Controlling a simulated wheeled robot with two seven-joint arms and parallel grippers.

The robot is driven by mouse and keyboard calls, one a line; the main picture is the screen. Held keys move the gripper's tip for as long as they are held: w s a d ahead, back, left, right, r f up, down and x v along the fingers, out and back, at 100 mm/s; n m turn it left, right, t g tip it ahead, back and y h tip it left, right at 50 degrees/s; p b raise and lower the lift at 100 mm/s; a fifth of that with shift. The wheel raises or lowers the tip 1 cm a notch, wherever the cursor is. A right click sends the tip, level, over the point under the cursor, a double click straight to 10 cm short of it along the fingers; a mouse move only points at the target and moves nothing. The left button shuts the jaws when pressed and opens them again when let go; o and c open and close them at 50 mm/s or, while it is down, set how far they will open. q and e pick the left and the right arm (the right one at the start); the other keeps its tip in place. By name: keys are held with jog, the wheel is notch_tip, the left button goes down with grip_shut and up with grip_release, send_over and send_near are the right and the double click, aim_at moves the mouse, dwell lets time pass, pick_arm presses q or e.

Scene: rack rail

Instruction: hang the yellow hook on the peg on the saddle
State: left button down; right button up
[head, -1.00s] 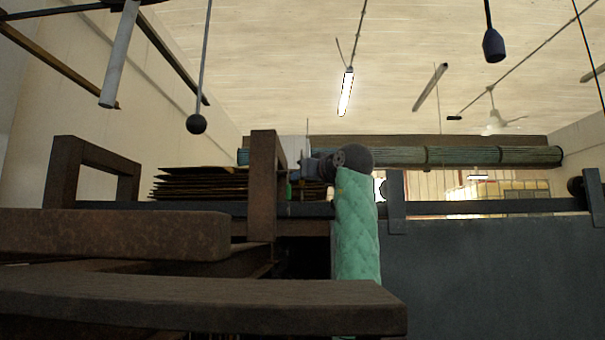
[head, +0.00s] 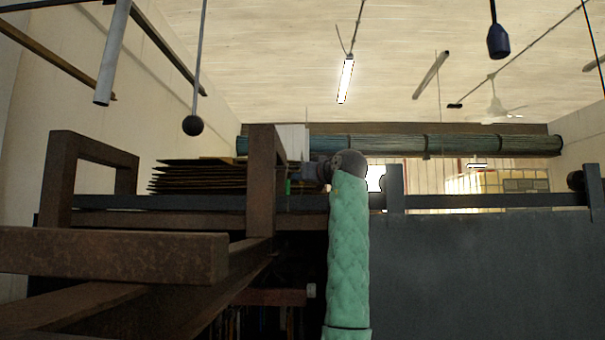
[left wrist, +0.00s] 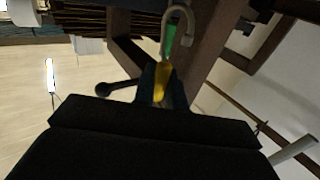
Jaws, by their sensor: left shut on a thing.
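My left gripper (head: 308,174) is small in the head view, just right of the brown upright. It is shut on the yellow hook (left wrist: 161,80), which sits between its jaws in the left wrist view. Beyond the yellow part is a green section, then a pale curved hook end, which points away from the gripper and appears empty. In the head view only a bit of green shows beside the upright. A dark grey saddle (head: 395,188) stands on the rail right of my arm, and another saddle (head: 594,186) with a dark round peg (head: 575,181) is at the far right. My right gripper is not seen.
A dark rail (head: 490,202) runs across above a grey panel (head: 480,270). A brown frame (head: 262,180) and beams (head: 120,255) stand at the left. A stack of brown sheets (head: 198,177) lies behind. A ball-ended rod (head: 193,125) hangs above.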

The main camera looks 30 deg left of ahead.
pick_arm(q)
jog(key=w+a, duration=0.1)
jog(key=w+f, duration=0.1)
jog(key=w, duration=0.1)
jog(key=w+a+f, duration=0.1)
jog(key=shift+w+a+p, duration=0.25)
jog(key=shift+a+p, duration=0.05)
jog(key=shift+a, duration=0.05)
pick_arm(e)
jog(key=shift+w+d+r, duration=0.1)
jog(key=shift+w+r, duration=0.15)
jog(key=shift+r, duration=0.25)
pick_arm(q)
jog(key=shift+f, duration=0.1)
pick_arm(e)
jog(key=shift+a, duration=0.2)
pick_arm(q)
jog(key=shift+f, duration=0.2)
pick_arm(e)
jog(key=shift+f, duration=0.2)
pick_arm(q)
jog(key=c, duration=1.4)
grip_release()
jog(key=shift+o, duration=0.2)
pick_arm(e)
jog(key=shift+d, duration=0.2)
